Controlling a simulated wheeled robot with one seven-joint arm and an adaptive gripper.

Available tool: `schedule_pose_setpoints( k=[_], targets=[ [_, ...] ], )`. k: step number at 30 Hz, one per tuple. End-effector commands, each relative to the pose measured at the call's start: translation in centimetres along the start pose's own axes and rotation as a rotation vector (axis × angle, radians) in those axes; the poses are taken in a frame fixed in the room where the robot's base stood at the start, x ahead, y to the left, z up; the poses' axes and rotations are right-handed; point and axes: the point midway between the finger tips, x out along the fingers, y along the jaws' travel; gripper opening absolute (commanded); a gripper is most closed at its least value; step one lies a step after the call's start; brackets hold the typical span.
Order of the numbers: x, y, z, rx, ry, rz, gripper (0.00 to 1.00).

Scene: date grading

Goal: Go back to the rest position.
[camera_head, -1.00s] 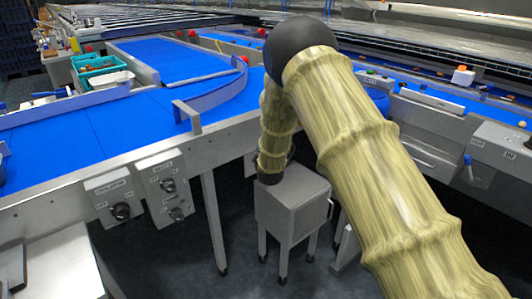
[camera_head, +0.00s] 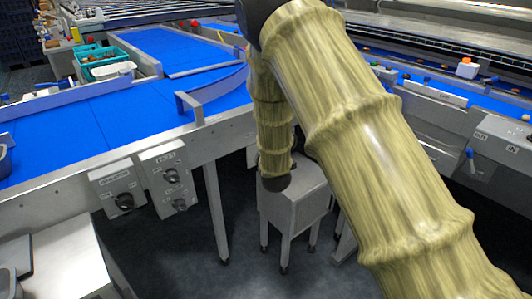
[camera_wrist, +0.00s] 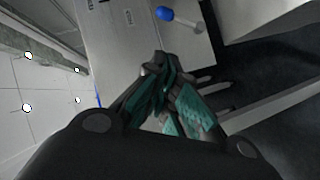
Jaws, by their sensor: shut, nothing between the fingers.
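My gripper (camera_wrist: 165,72) shows in the wrist view, with dark, green-padded fingers. Its fingertips meet and nothing is between them. Below and beyond it in that view are a grey metal panel (camera_wrist: 125,45) and a blue-knobbed lever (camera_wrist: 166,14), apart from the fingers as far as I can tell. In the head view my arm, in a yellowish sleeve, crosses the middle and right. The gripper itself is hidden there.
A blue conveyor (camera_head: 120,118) with a curved metal guide (camera_head: 215,95) runs at left. A teal crate (camera_head: 104,65) stands beyond it. A grey metal box on legs (camera_head: 298,212) stands on the dark floor under my arm. Another line with a blue lever (camera_head: 470,158) is at right.

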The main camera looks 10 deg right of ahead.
Motion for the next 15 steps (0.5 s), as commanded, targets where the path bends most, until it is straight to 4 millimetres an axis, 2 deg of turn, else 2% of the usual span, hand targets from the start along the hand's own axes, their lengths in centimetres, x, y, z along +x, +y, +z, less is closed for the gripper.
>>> schedule_pose_setpoints(
  k=[5, 8, 11, 15],
  targets=[
    [-0.1, -0.3, 0.3, 0.004, -0.004, -0.006, 0.00],
    [-0.6, -2.0, 1.6, 0.030, -0.022, -0.037, 0.00],
    [-1.7, -5.2, 4.1, 0.082, -0.060, -0.095, 0.00],
    [-4.5, -11.1, 8.8, 0.191, -0.144, -0.204, 0.00]
  ],
)
